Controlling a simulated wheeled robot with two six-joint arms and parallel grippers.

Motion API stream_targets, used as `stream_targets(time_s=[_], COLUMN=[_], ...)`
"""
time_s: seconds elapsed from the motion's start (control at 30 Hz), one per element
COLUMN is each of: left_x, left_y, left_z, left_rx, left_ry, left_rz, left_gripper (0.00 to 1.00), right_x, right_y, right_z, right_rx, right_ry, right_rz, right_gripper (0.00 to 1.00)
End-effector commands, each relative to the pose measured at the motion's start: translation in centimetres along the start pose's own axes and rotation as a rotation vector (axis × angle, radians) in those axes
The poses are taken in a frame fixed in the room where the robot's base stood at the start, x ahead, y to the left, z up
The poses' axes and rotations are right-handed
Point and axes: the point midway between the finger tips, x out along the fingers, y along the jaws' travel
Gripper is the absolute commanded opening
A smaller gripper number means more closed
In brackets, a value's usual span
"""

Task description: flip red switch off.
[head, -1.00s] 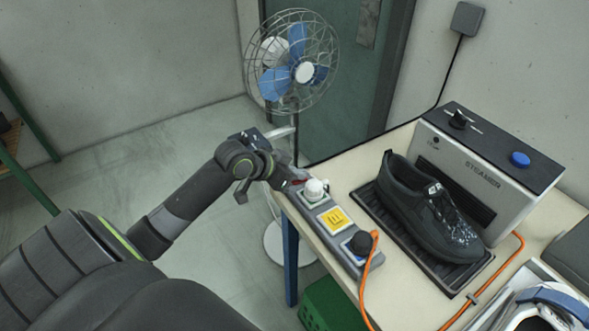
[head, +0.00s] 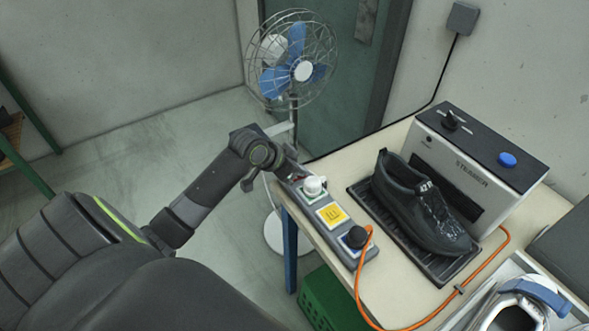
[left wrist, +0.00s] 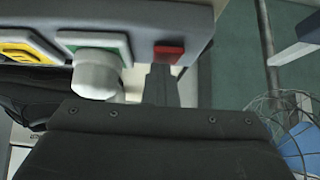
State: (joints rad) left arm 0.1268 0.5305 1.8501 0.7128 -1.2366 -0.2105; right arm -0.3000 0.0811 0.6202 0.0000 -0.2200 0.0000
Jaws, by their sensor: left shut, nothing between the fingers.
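The red switch (left wrist: 169,52) sits at the end of a grey power strip (left wrist: 196,22), beside the white plug (left wrist: 97,75) in its green socket. My left gripper (left wrist: 161,76) is shut and empty, with its dark fingertips right by the red switch. I cannot tell whether they touch it. In the head view my left gripper (head: 287,168) is at the far end of the power strip (head: 310,200), and the arm mostly hides the red switch there. Which way the switch is tilted is unclear. My right gripper is not in view.
On the strip are a yellow socket (head: 332,215) and a black plug (head: 356,236) with an orange cable (head: 366,300). A black shoe (head: 420,205) stands before the steamer (head: 470,165). A fan (head: 300,70) stands behind the table; a green crate (head: 325,300) is below.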

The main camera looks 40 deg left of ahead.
Motion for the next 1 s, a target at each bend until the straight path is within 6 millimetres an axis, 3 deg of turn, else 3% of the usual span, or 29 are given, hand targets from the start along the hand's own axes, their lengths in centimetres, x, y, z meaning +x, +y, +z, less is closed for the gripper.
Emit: stream_targets(time_s=[0.47,0.87,1.0], left_x=[0.4,-2.4,-4.7], left_y=[0.0,-0.7,-0.8], left_z=[-1.3,-4.5,-4.2], left_rx=[-0.005,-0.012,-0.005], left_ry=[-0.008,-0.011,-0.009], left_rz=[0.002,-0.002,-0.006], left_gripper=[0.0,0.0,0.0], right_x=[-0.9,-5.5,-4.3], right_y=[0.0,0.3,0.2], right_z=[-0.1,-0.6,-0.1], right_rx=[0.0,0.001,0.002], right_ry=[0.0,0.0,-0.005], right_rz=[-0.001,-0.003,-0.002], right_gripper=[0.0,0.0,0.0])
